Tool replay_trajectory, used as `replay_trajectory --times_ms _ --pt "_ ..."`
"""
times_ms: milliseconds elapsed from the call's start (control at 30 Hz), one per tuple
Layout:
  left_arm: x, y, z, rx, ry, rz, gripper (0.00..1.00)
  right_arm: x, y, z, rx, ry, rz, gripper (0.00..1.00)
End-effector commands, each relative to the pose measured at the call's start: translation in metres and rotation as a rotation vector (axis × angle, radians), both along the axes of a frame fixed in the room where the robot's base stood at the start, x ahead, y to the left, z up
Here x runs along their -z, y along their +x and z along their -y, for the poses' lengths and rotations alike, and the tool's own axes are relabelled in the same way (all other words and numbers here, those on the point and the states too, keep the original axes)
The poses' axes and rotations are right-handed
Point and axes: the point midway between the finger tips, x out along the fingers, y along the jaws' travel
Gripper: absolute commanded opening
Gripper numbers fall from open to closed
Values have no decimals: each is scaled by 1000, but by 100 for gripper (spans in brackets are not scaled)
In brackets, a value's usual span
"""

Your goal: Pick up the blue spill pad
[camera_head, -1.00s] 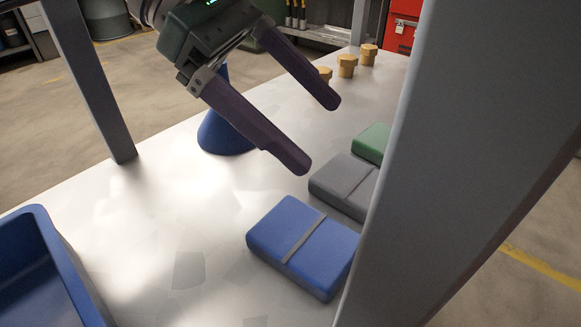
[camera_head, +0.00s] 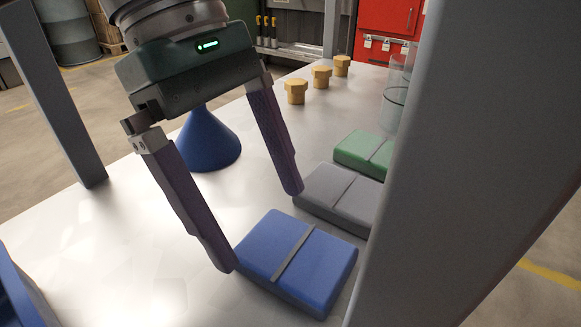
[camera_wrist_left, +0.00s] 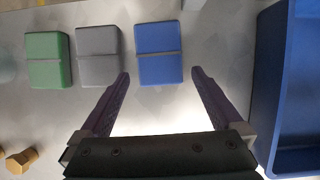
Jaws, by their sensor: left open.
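The blue spill pad (camera_head: 296,262) lies flat on the pale table, with a grey strap across its middle. In the left wrist view the blue pad (camera_wrist_left: 159,52) lies ahead of the fingertips, roughly centred between them. My left gripper (camera_head: 262,232) is open and empty, its two dark purple fingers reaching down toward the pad. One fingertip shows by the pad's left corner and the other by its far edge. In the left wrist view the left gripper (camera_wrist_left: 158,74) is wide open with clear table between its fingers. My right gripper does not show.
A grey pad (camera_head: 337,197) and a green pad (camera_head: 364,153) lie beyond the blue one. A blue cone (camera_head: 208,142), several brass fittings (camera_head: 321,77) and a clear cylinder (camera_head: 392,105) stand farther back. A blue bin (camera_wrist_left: 305,90) is at the side. A grey post (camera_head: 450,170) rises at right.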

Motion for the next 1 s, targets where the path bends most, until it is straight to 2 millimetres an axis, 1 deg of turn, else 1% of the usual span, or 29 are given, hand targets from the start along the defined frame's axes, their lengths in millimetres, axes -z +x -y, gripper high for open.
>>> replay_trajectory --times_ms 33,100,133,233,367,667,1000 --pt "-1 -6 10 7 -3 -1 100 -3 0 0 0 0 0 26" --pt "0 -13 20 5 -4 -1 100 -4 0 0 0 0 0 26" --pt "9 -14 20 1 -1 -4 100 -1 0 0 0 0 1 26" --pt "22 -16 24 1 -2 -3 100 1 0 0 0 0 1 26" --pt "28 -17 26 0 0 -1 100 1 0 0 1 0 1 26" --pt "28 -17 26 0 -1 -1 100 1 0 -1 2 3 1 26" --pt "31 -17 26 1 -2 1 100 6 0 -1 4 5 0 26"
